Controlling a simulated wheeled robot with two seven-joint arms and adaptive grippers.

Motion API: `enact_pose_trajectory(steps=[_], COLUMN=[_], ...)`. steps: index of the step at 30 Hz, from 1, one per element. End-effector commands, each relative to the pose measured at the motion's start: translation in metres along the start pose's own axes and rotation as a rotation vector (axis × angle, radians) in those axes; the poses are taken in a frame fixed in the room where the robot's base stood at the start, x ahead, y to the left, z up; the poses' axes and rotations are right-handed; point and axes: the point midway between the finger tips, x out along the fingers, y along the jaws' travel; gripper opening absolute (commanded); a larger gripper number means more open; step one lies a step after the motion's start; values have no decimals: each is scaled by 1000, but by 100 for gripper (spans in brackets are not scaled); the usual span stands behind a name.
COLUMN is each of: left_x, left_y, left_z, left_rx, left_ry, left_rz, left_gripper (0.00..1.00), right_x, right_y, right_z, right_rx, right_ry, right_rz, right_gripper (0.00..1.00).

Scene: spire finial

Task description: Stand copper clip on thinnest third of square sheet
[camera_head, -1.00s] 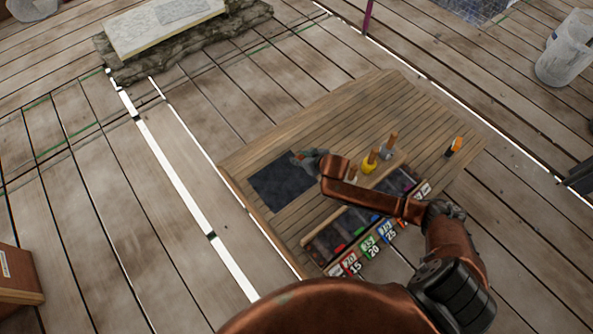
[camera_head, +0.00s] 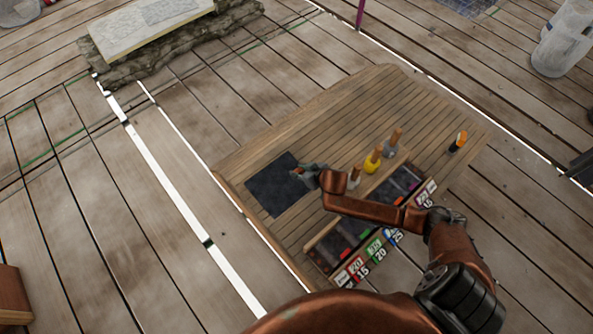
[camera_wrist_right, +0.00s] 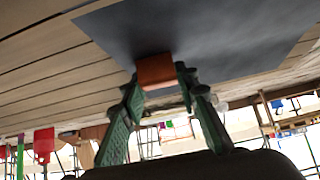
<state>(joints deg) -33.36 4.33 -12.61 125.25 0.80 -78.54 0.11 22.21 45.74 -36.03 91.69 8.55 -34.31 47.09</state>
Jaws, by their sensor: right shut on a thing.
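The square sheet (camera_head: 268,190) is dark grey and lies flat on the left part of the wooden table. It also fills the upper part of the right wrist view (camera_wrist_right: 215,35). My right gripper (camera_head: 297,172) is over the right side of the sheet. In the right wrist view my right gripper (camera_wrist_right: 158,88) is shut on the copper clip (camera_wrist_right: 155,70), a small orange-brown block at its fingertips. The clip's far face is close to the sheet, with a dark shadow around it; I cannot tell whether they touch. My left gripper is not in view.
Wooden-handled tools, one with a yellow part (camera_head: 373,160), stand right of my gripper. A dark tray (camera_head: 343,238) with coloured number tags lies along the table's near side. An orange-topped black item (camera_head: 458,142) stands at the right. The table's far part is clear.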

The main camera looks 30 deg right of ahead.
Motion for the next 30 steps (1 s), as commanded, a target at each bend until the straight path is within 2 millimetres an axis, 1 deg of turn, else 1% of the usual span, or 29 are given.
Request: enact_pose_trajectory(steps=[3,10,11,18,26,30], left_x=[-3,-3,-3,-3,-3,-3], left_y=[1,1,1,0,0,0], left_z=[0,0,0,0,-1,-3], left_rx=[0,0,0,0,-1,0], left_ry=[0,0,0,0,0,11], left_rz=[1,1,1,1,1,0], left_gripper=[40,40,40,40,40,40], right_x=[1,1,1,1,0,-5], right_y=[0,0,0,0,0,0], right_z=[0,0,0,0,0,-1], right_rx=[0,0,0,-1,-1,-1], right_ry=[1,1,1,1,1,2], right_rz=[0,0,0,0,0,0], right_gripper=[4,4,30,46,46,46])
